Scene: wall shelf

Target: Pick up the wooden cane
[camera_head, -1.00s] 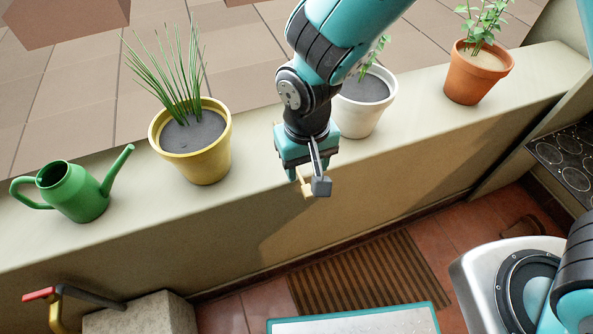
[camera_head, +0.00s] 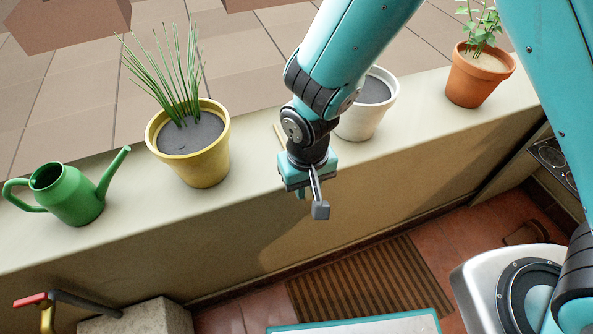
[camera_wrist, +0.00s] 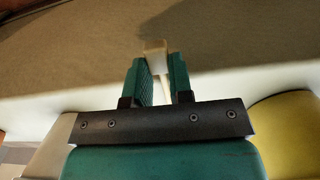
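The wooden cane is a slim tan piece. In the head view a short length of it (camera_head: 279,134) shows at the upper left of my gripper (camera_head: 304,194); the rest is hidden behind the gripper. In the wrist view the cane's pale, blocky near end (camera_wrist: 155,47) shows at the fingertips, with a thinner part running back between the two teal fingers (camera_wrist: 160,75). The fingers stand apart, with a gap visible beside the thin part. I cannot tell whether either finger touches the cane.
On the ledge (camera_head: 255,178) stand a green watering can (camera_head: 73,194), a yellow pot (camera_head: 201,165), a white pot (camera_head: 369,118) and a terracotta pot (camera_head: 474,79). The yellow and white pots flank my gripper closely. A striped mat (camera_head: 370,280) lies on the floor below.

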